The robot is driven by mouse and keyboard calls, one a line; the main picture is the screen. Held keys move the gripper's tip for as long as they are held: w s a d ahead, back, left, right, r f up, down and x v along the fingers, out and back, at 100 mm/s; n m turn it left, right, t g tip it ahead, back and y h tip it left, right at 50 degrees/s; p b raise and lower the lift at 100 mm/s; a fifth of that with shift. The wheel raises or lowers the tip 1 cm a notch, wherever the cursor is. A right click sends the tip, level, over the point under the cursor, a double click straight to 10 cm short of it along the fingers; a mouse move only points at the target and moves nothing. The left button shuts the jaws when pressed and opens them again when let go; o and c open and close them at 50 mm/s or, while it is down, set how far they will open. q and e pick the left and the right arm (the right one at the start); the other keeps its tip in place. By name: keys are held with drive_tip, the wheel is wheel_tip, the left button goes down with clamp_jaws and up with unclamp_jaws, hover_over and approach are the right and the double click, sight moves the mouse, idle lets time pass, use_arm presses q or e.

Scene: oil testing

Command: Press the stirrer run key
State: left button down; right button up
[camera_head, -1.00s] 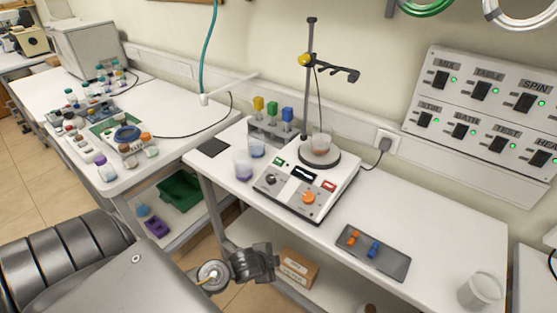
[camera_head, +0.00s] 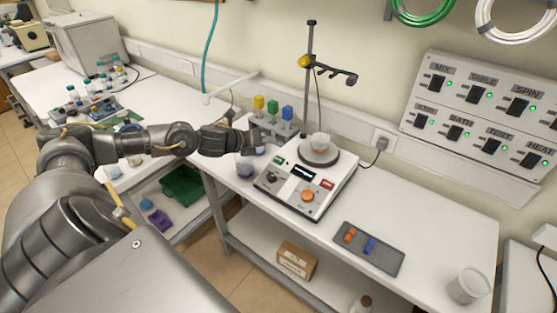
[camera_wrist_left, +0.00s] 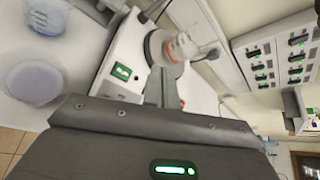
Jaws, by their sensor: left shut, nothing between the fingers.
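My left gripper (camera_head: 258,138) is shut and empty, above and left of the stirrer, apart from the keys. In the left wrist view the green key (camera_wrist_left: 121,72) shows left of the closed fingers (camera_wrist_left: 159,88). The red key is mostly hidden behind them.
A stand with a clamp (camera_head: 308,80) rises behind the stirrer. A grey tray (camera_head: 385,257) lies to the right. A labelled switch panel (camera_head: 480,110) is on the wall.

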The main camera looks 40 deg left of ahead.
use_arm(q)
drive_tip(key=shift+w+f, duration=0.1)
drive_tip(key=shift+w, duration=0.05)
drive_tip(key=b, duration=0.5)
hover_over(279, 160)
drive_tip(key=s, duration=0.3)
drive_tip(key=f, duration=0.6)
drive_tip(key=shift+a+f, duration=0.25)
drive_tip(key=shift+f, duration=0.1)
drive_tip(key=shift+w+f+b, duration=0.3)
drive_tip(key=shift+f+b, duration=0.25)
drive_tip(key=shift+f, duration=0.2)
drive_tip(key=shift+f, duration=0.1)
idle(0.3)
drive_tip(key=shift+w+f+b, duration=0.15)
drive_tip(key=shift+f+b, duration=0.15)
drive_tip(key=shift+b, duration=0.15)
